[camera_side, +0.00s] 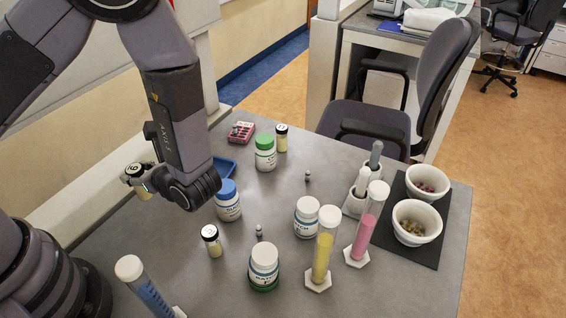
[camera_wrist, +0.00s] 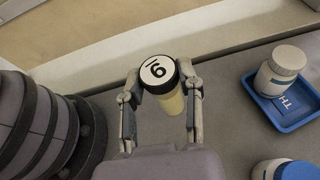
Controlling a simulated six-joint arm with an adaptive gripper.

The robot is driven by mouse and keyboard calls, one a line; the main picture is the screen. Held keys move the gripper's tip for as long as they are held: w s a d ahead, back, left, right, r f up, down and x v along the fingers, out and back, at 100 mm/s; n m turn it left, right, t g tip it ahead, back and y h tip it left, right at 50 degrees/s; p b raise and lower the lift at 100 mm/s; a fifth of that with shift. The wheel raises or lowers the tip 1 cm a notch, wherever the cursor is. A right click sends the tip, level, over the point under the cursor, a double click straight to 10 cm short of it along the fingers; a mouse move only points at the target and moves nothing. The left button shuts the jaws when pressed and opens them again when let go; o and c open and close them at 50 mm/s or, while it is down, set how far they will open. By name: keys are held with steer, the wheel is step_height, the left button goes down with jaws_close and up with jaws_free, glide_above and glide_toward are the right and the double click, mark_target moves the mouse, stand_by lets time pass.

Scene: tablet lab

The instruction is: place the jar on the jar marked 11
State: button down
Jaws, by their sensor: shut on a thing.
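My gripper (camera_wrist: 163,88) is shut on a small jar (camera_wrist: 160,72) with a black rim, a white numbered lid top and pale yellow contents. Its number reads like 19 or 61, depending on which way up it is. In the side view the held jar (camera_side: 136,170) is at the left, upright or nearly so, above the table's far left edge. Two similar black-lidded jars stand on the table: one (camera_side: 213,243) at front centre, one (camera_side: 282,140) at the back beside a green-lidded bottle. Their lid numbers are too small to read surely, so I cannot tell which is 11.
A blue tray (camera_wrist: 252,92) holds a white bottle (camera_wrist: 281,73). Blue-lidded (camera_side: 229,205), green-lidded (camera_side: 265,156) and white-lidded bottles (camera_side: 306,220) stand mid-table. Filled cylinders (camera_side: 322,258) and bowls (camera_side: 417,223) stand to the right. Small weights (camera_side: 259,232) lie between them.

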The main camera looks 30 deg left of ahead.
steer(key=s+d+n+g+h, duration=0.3)
steer(key=s+n+g+h, duration=0.45)
steer(key=n+g, duration=0.7)
steer(key=w+d+r+n+t+h, duration=0.1)
steer(key=w+d+n+t+h, duration=0.3)
steer(key=w+d+n+h, duration=0.75)
steer(key=w+a+r+n+t+h, duration=0.45)
steer(key=w+n+t, duration=0.25)
steer(key=w, duration=0.3)
steer(key=w+a+r+n+t+h, duration=0.3)
steer(key=w+r+n+t, duration=0.2)
steer(key=w+n+t, duration=0.4)
steer(key=m+g, duration=0.1)
steer(key=g, duration=0.1)
glide_above(279, 127)
step_height(279, 127, down, 10)
steer(key=shift+f, duration=1.4)
